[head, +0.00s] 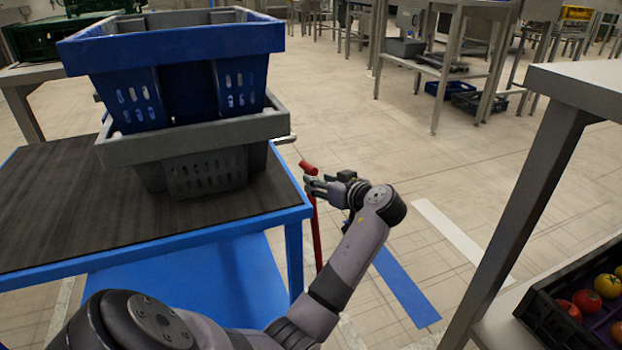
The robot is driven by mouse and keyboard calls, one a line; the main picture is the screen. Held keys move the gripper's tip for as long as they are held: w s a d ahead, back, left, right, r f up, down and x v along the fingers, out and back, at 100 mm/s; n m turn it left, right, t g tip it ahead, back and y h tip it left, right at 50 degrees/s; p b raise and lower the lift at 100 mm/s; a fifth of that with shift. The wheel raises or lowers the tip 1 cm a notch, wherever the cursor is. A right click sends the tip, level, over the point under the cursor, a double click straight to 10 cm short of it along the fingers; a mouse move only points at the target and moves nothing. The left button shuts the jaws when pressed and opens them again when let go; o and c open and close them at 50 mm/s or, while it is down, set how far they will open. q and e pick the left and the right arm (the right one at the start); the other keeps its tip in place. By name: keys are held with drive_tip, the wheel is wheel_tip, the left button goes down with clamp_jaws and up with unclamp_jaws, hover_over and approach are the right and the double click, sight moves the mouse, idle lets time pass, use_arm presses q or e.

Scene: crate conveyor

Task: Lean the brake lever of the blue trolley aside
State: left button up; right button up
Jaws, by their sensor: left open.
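The blue trolley (60,215) stands at the left, with a dark top and a blue frame. Its red brake lever (316,240) rises beside the trolley's right edge and looks nearly upright, with a short red grip on top. My left gripper (312,186) is open at the upper part of the lever, just below the grip. The fingers overlap the lever in the picture; I cannot tell whether they touch it. The foot of the lever is hidden behind my arm. My right gripper is out of view.
A blue crate (180,45) sits in a grey crate (190,140) on the trolley. A metal table (590,85) stands at the right, with a dark crate of fruit (548,318) low beside it. The floor beyond the lever is clear, with blue and white stripes.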

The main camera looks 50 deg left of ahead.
use_arm(q)
drive_tip(key=v, duration=0.5)
idle(0.8)
